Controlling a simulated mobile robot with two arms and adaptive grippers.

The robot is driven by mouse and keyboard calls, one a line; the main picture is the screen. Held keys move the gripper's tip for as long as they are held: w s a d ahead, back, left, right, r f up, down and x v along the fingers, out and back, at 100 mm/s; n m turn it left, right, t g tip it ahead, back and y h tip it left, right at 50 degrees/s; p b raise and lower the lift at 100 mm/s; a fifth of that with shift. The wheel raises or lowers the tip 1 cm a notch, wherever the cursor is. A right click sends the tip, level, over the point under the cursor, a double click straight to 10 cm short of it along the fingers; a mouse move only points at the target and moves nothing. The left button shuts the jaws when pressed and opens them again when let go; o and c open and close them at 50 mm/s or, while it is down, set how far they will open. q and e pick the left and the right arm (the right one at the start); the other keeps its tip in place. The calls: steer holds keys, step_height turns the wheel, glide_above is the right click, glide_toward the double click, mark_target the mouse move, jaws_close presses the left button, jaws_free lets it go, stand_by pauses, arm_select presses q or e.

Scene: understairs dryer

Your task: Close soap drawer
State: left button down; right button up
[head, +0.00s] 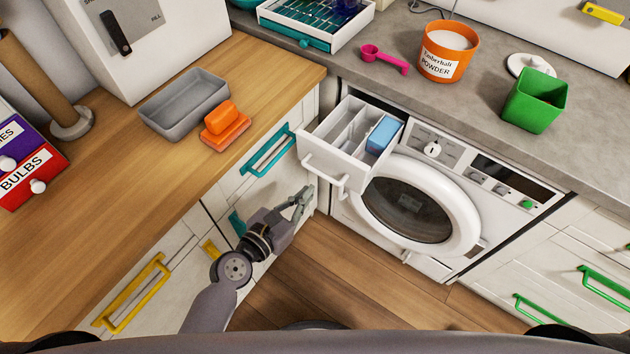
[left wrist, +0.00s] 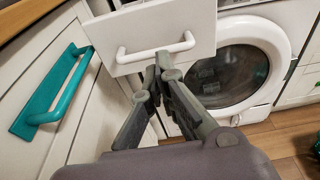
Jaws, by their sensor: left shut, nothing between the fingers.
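The soap drawer (head: 343,143) of the white dryer stands pulled out at the machine's upper left. It has grey compartments, and a blue block (head: 382,134) sits in the right one. Its white front and bar handle (head: 326,175) face my left gripper (head: 304,195). In the left wrist view the drawer front (left wrist: 152,28) and handle (left wrist: 156,50) are just beyond the fingertips (left wrist: 164,66). The left gripper is shut and empty, just below and in front of the handle; I cannot tell whether it touches. My right gripper is not in view.
The round dryer door (head: 415,205) is closed below the drawer. A teal cabinet handle (head: 268,150) juts out left of the drawer. An orange powder tub (head: 447,52), pink scoop (head: 384,58) and green container (head: 535,100) stand on the grey counter. Wooden floor (head: 345,275) is clear.

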mark_target(322, 177)
arm_select(q)
steer(key=x, duration=0.4)
steer(key=shift+w+d+f, duration=0.1)
steer(key=shift+w+d, duration=0.1)
steer(key=shift+w, duration=0.05)
